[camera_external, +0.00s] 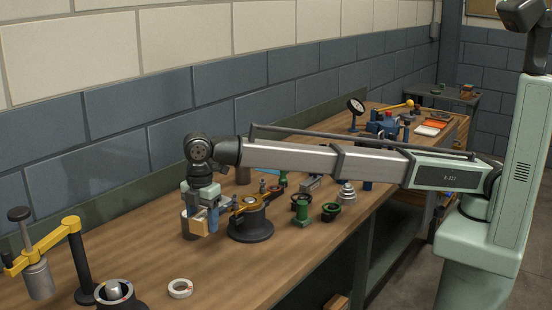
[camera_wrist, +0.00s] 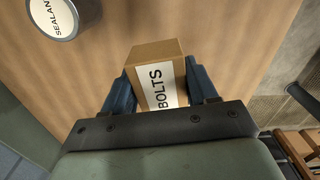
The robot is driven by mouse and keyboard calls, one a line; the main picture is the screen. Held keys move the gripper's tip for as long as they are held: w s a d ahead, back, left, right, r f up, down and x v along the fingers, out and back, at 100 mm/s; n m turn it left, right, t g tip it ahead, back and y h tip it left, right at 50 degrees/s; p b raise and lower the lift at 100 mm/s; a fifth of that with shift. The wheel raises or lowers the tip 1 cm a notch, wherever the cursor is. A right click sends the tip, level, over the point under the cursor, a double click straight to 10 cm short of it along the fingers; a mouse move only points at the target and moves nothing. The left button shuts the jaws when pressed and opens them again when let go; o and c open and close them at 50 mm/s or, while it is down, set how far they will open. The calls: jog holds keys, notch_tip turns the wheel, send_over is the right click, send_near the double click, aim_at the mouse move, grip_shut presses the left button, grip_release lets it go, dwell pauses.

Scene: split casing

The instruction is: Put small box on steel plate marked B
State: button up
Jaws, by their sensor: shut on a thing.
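The small box (camera_wrist: 157,70) is a brown carton with a white label reading BOLTS. My gripper (camera_wrist: 160,88) is shut on it, with a blue finger against each side in the wrist view. In the external view my gripper (camera_external: 203,220) points down over the left part of the workbench, and the box (camera_external: 197,228) shows partly between the fingers. I cannot tell whether the box touches the bench. I cannot make out a steel plate marked B in either view.
A round item lettered SEALAN (camera_wrist: 52,16) lies at the wrist view's upper left. A dark round stand (camera_external: 250,229) is just right of my gripper. Green parts (camera_external: 302,210) stand farther right. A white ring (camera_external: 180,288) and yellow-armed stand (camera_external: 80,255) are at left. Bare wood lies between.

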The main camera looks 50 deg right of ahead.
jog(key=w+d+r+m, duration=0.2)
jog(key=w+d+m, duration=0.2)
jog(key=w+d, duration=1.75)
jog(key=shift+s+d+f+n, duration=0.3)
jog(key=shift+d+f+n, duration=0.1)
jog(key=shift+f, duration=1.15)
jog(key=shift+s+d+f+n, duration=0.25)
jog(key=shift+s+d+f, duration=0.1)
jog(key=shift+f, duration=1.25)
jog(key=shift+s+d+f+n, duration=0.25)
jog(key=shift+d+f+n, duration=0.15)
jog(key=shift+f, duration=1.15)
jog(key=shift+f, duration=0.1)
jog(key=o, duration=1.2)
notch_tip(320, 180, up, 12)
jog(key=shift+r, duration=0.1)
